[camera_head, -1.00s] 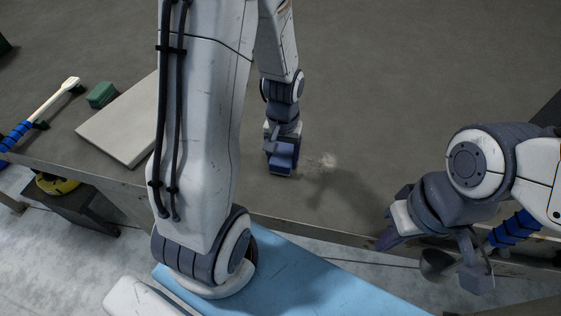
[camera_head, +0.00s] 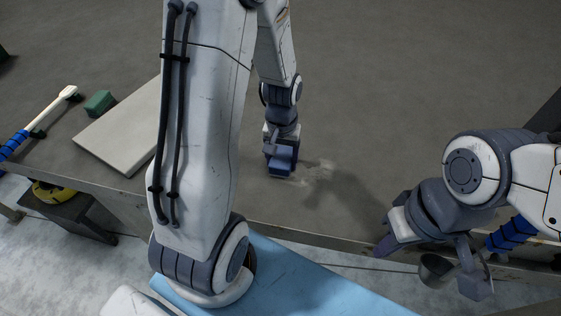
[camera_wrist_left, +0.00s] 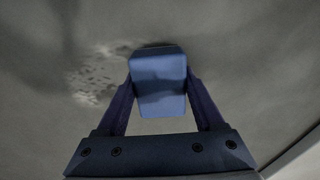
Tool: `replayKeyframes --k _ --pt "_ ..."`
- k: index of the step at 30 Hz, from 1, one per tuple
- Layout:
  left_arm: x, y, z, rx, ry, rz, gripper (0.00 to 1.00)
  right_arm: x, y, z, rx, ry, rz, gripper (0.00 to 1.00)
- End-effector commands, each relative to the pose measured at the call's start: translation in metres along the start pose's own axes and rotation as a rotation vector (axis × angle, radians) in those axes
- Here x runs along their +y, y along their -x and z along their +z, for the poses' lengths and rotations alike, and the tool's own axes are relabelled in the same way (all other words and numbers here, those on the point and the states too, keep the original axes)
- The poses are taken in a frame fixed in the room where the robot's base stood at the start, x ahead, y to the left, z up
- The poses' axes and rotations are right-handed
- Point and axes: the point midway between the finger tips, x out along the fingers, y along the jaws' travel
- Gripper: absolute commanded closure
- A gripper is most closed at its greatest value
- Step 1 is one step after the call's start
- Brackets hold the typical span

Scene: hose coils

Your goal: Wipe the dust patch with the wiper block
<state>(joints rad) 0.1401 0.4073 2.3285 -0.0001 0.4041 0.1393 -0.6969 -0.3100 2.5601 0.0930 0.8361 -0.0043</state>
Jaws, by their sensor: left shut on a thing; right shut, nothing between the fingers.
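My left gripper (camera_head: 281,162) is shut on a blue wiper block (camera_wrist_left: 159,82), which sits between its two fingers in the left wrist view. The block is held low at the grey table top; whether it touches the surface is hard to tell. The pale, speckled dust patch (camera_head: 318,171) lies just right of the block in the head view. In the left wrist view the dust patch (camera_wrist_left: 92,84) shows left of the block, with a lighter smear up to its far edge. My right gripper (camera_head: 386,243) is shut and empty, over the table's front edge.
A pale flat board (camera_head: 125,130), a green block (camera_head: 100,103) and a white-headed brush with a blue grip (camera_head: 42,119) lie at the left of the table. A yellow-and-black coil (camera_head: 55,190) is below the edge. The table's back is clear.

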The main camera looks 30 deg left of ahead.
Motion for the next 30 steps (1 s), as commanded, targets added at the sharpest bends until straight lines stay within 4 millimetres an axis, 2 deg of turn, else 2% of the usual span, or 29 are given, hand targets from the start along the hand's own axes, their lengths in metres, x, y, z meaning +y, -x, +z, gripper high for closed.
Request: replayKeyframes --k 12,30 --pt "0.0 0.001 -0.035 -0.001 0.0 0.0 0.75 -0.001 0.007 0.0 0.0 0.0 0.0 1.0" --pt "0.002 0.0 -0.037 -0.001 -0.001 0.0 0.75 -0.001 0.007 0.0 0.0 0.0 0.0 1.0"
